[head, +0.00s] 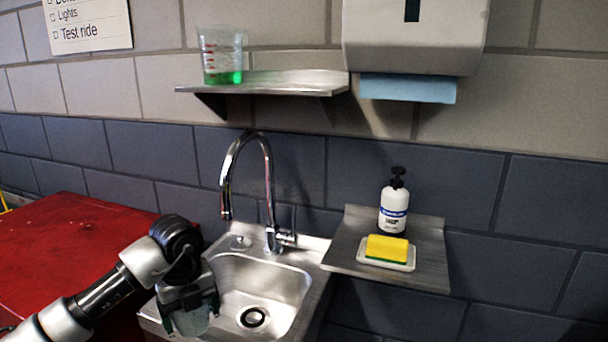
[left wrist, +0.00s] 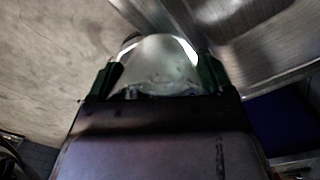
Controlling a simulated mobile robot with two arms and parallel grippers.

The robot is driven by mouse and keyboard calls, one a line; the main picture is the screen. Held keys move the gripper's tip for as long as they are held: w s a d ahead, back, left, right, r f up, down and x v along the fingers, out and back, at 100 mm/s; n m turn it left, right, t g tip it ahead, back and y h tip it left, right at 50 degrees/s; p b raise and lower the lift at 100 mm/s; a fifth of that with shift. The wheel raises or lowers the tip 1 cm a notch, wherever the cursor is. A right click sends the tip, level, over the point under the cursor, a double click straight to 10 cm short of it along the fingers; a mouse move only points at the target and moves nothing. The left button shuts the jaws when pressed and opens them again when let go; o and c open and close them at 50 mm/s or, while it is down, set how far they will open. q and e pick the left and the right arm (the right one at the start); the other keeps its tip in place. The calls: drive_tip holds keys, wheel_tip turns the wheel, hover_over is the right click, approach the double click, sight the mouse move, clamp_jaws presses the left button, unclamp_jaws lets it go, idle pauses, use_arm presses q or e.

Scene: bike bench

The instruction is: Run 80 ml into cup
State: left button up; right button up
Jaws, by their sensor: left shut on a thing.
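My left gripper (head: 189,303) is at the left rim of the sink, low in the head view. It is shut on a pale, see-through cup (head: 191,322), partly hidden by the fingers. The held cup (left wrist: 162,62) also shows between the two fingers in the left wrist view; its contents cannot be made out. The chrome tap (head: 264,165) arches up behind the basin, its spout above and to the right of my gripper. No water stream shows. The metal sink (head: 280,285) has a dark drain. My right gripper is not in view.
A clear measuring cup (head: 221,50) with red marks and some green liquid stands on the wall shelf (head: 290,82). A side shelf (head: 430,240) holds a soap bottle (head: 394,207) and a yellow sponge (head: 387,247) on a dish. A red worktop (head: 70,235) lies left.

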sight(187, 326)
use_arm(q)
drive_tip(key=shift+s+m, duration=0.2)
drive_tip(key=shift+m, duration=0.3)
drive_tip(key=shift+s+d+r+m, duration=0.15)
drive_tip(key=shift+s+m, duration=0.4)
drive_tip(key=shift+m, duration=0.55)
drive_tip(key=m, duration=0.1)
drive_tip(key=s+m+p, duration=0.1)
drive_tip(key=m, duration=0.3)
drive_tip(key=shift+s+f, duration=0.25)
drive_tip(key=shift+s, duration=0.1)
drive_tip(key=s+m+p, duration=0.1)
drive_tip(key=s+m, duration=0.4)
drive_tip(key=m, duration=0.6)
drive_tip(key=s+d+m+p, duration=0.1)
drive_tip(key=s+m, duration=0.4)
drive_tip(key=m, duration=0.7)
drive_tip(key=s+d+m+p, duration=0.1)
drive_tip(key=s+m+p, duration=0.2)
drive_tip(key=m, duration=0.8)
drive_tip(key=shift+s+m, duration=0.4)
drive_tip(key=shift+s, duration=0.6)
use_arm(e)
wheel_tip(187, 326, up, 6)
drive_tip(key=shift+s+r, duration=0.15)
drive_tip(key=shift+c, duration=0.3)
